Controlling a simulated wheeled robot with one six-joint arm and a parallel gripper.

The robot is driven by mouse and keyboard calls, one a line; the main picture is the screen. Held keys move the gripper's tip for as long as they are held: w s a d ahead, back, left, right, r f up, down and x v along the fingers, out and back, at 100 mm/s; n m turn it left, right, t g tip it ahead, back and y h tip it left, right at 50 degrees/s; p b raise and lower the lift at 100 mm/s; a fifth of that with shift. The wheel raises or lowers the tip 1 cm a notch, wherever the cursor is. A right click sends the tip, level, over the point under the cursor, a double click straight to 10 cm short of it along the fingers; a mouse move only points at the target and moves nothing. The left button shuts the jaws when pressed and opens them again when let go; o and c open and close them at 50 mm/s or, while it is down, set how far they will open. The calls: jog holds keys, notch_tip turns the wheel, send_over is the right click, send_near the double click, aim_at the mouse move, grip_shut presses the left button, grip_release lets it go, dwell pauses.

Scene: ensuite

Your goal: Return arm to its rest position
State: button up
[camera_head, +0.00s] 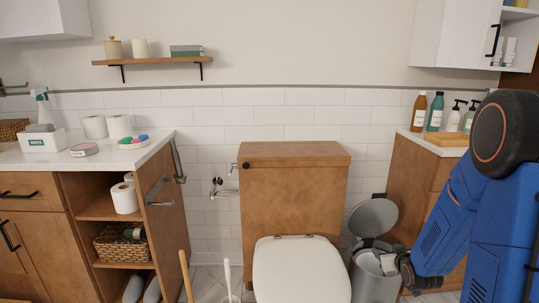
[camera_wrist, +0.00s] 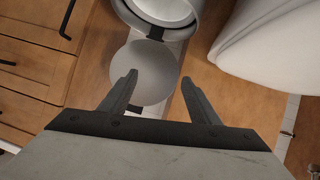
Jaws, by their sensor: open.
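My arm (camera_head: 455,215) is blue with dark joints and reaches down from the right side of the head view. Its end is low, beside the grey pedal bin (camera_head: 372,282), whose round lid (camera_head: 373,217) stands open. In the wrist view my gripper (camera_wrist: 158,82) has its two dark fingers spread apart, with nothing between them. The round grey lid (camera_wrist: 148,62) shows beyond the fingertips, and part of the bin (camera_wrist: 165,10) is at the top edge. In the head view the fingers are too small to make out clearly.
The toilet (camera_head: 302,272) stands left of the bin. A wooden cabinet (camera_head: 405,190) right of the bin carries bottles (camera_head: 436,112) and is partly hidden by my arm. A wall cabinet (camera_head: 455,35) hangs above. An open-shelved vanity (camera_head: 160,215) is at left.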

jog(key=s+a+r+g, duration=0.2)
jog(key=s+a+r, duration=0.2)
jog(key=s+r, duration=0.25)
jog(key=s+a+r+g, duration=0.2)
jog(key=s+a+r, duration=0.1)
jog(key=s+r, duration=0.4)
jog(key=s+a+r+g, duration=0.1)
jog(key=s+a, duration=0.1)
jog(key=s, duration=0.6)
jog(key=s+a+r+g, duration=0.1)
jog(key=s+a+r, duration=0.1)
jog(key=s, duration=0.6)
jog(key=s+a+r+g+y, duration=0.1)
jog(key=s+a, duration=0.2)
jog(key=s, duration=0.5)
jog(key=shift+s+a+r+m+g, duration=0.2)
jog(key=shift+s+r+m+g, duration=0.1)
jog(key=shift+r+m, duration=0.1)
jog(key=shift+w, duration=0.1)
jog(key=shift+c, duration=0.3)
